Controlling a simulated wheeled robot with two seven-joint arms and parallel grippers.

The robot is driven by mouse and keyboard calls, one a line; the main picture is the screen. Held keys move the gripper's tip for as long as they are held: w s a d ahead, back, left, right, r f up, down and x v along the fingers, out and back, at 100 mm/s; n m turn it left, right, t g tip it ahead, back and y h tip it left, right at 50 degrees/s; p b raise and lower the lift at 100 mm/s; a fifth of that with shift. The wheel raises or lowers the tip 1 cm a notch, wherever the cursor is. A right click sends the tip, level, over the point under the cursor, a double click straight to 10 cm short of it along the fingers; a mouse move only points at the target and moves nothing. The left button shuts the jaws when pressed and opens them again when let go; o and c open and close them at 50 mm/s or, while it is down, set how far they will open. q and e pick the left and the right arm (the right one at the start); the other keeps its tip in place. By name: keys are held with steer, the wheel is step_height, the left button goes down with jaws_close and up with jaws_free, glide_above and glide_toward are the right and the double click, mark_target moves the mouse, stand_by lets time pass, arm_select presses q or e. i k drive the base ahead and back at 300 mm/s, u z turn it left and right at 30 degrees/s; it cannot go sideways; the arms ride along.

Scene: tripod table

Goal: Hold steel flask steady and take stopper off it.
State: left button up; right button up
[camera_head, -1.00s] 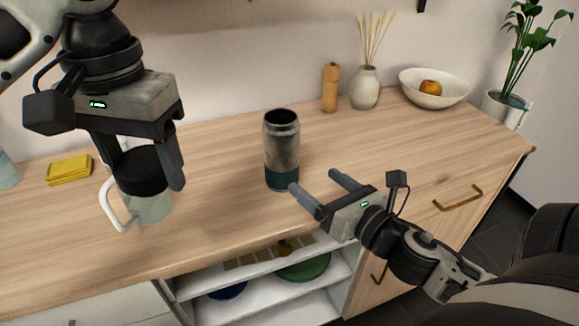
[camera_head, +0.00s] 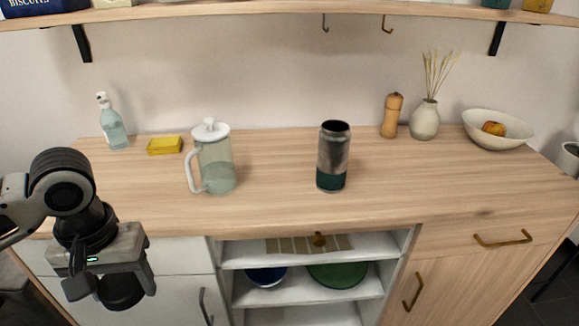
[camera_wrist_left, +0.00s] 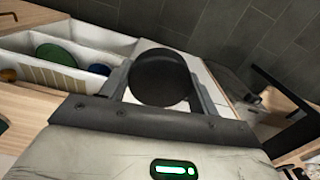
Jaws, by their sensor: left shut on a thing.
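The steel flask (camera_head: 333,158), with its dark green lower band, stands upright on the wooden worktop (camera_head: 270,195). Its dark mouth is open at the top. The black round stopper (camera_head: 122,294) is off the flask. My left gripper (camera_head: 110,288) is shut on it, in front of the worktop's edge at the lower left, well apart from the flask. The left wrist view shows the stopper (camera_wrist_left: 160,78) between the two fingers. My right gripper is out of both current views.
A glass jug (camera_head: 217,165) with a white lid stands left of the flask. Behind are a spray bottle (camera_head: 113,125), yellow sponge (camera_head: 165,145), wooden mill (camera_head: 391,116), reed vase (camera_head: 425,120) and fruit bowl (camera_head: 497,130). Open shelves (camera_head: 245,253) lie below.

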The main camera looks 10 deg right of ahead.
mark_target(335, 135)
steer(key=z, duration=3.45)
steer(key=k, duration=1.2)
steer(key=u, duration=1.65)
steer(key=i, duration=1)
